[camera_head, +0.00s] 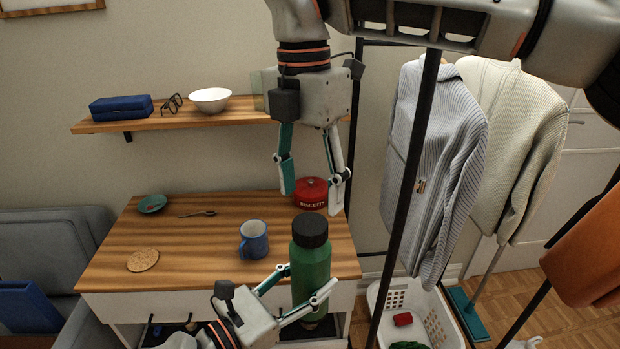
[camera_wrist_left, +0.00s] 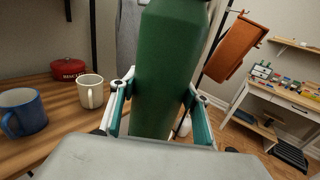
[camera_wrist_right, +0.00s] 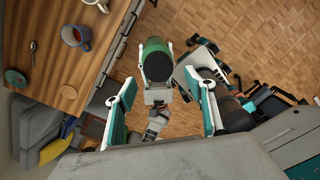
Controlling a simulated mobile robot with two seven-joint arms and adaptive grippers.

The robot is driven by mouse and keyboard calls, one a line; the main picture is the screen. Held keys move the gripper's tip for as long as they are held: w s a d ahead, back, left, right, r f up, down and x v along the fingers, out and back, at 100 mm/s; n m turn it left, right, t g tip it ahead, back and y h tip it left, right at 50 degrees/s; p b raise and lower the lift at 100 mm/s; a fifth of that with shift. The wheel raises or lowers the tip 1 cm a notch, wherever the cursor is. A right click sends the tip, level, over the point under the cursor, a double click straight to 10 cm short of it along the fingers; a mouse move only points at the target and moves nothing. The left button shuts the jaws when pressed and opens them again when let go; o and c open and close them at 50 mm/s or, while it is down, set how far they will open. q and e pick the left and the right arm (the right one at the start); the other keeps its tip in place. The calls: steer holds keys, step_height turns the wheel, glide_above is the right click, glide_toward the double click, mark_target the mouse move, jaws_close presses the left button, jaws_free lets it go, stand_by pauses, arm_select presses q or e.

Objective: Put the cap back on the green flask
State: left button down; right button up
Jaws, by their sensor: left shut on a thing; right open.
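The green flask (camera_head: 311,272) stands upright in my left gripper (camera_head: 308,284), held in front of the desk's right front edge. The left gripper is shut around its body, also seen in the left wrist view (camera_wrist_left: 165,65), where the flask's top is out of frame. The black cap (camera_head: 310,229) sits level on top of the flask; whether it is screwed tight I cannot tell. My right gripper (camera_head: 312,198) points down above the cap, open and empty. In the right wrist view the cap (camera_wrist_right: 157,67) lies between and beyond the open fingers, apart from them.
The wooden desk (camera_head: 190,235) holds a blue mug (camera_head: 253,240), a red biscuit tin (camera_head: 310,193), a cork coaster (camera_head: 143,260), a spoon (camera_head: 197,213) and a green dish (camera_head: 152,204). A cream mug (camera_wrist_left: 90,91) shows in the left wrist view. A clothes rack (camera_head: 405,175) stands right.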

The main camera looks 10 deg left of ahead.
mark_target(310, 223)
steer(key=n, duration=0.5)
steer(key=shift+r+n, duration=0.2)
steer(key=shift+n, duration=0.2)
steer(key=n, duration=0.5)
steer(key=shift+r, duration=0.1)
steer(key=n, duration=0.5)
steer(key=shift+r+n+t, duration=0.15)
steer(key=shift+n+t, duration=0.15)
steer(key=shift+n, duration=0.1)
steer(key=n, duration=0.5)
steer(key=shift+r+n+y, duration=0.15)
steer(key=shift+n+y, duration=0.15)
steer(key=shift+f, duration=4)
